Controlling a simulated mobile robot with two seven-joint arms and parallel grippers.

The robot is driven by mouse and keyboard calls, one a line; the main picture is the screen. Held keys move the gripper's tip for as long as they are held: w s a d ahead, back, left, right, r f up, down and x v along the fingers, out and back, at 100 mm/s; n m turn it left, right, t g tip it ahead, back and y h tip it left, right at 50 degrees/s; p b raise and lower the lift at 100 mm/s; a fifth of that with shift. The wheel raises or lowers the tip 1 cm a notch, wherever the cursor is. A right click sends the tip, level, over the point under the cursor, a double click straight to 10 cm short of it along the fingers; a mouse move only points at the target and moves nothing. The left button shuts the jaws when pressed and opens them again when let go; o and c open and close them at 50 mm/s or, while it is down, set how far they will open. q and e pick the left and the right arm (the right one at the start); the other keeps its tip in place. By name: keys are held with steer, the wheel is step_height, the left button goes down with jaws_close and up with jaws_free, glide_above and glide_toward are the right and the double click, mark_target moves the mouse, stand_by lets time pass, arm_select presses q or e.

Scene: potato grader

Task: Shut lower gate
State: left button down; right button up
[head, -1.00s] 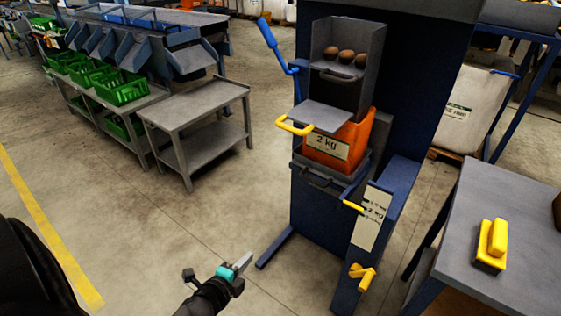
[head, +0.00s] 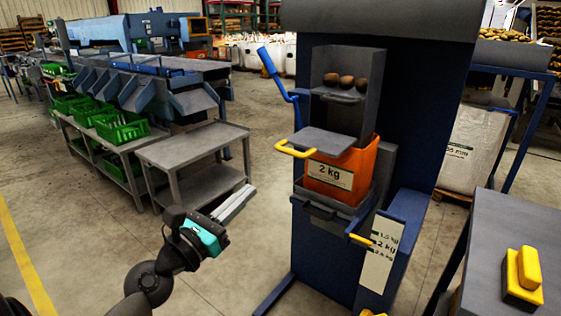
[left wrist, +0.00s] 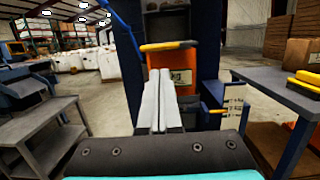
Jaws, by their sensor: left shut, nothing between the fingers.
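The lower gate (head: 326,141) is a grey plate that juts out level from the blue machine, below the chamber with brown potatoes and above the orange 2 kg bin (head: 330,178). Its yellow handle (head: 294,150) is at its front left; in the left wrist view the yellow handle (left wrist: 168,46) shows just beyond the fingertips. My left gripper (head: 248,192) is shut and empty, to the left of and lower than the handle in the head view, apart from it. In the left wrist view its fingers (left wrist: 158,78) point toward the machine, overlapping the bin. My right gripper is not in view.
A blue lever (head: 272,72) stands at the machine's left side. A yellow pointer (head: 361,240) sits by a weight scale (head: 381,253). A grey cart (head: 190,148) stands left. A table with a yellow block (head: 523,277) is right. Open floor lies between cart and machine.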

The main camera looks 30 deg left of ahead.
arm_select(q)
steer(key=p, duration=0.2)
glide_toward(289, 153)
steer(key=w, duration=0.5)
steer(key=shift+r, duration=0.4)
steer(key=shift+w+d+r+b, duration=0.15)
steer(key=shift+w+b, duration=0.15)
steer(key=shift+w, duration=0.6)
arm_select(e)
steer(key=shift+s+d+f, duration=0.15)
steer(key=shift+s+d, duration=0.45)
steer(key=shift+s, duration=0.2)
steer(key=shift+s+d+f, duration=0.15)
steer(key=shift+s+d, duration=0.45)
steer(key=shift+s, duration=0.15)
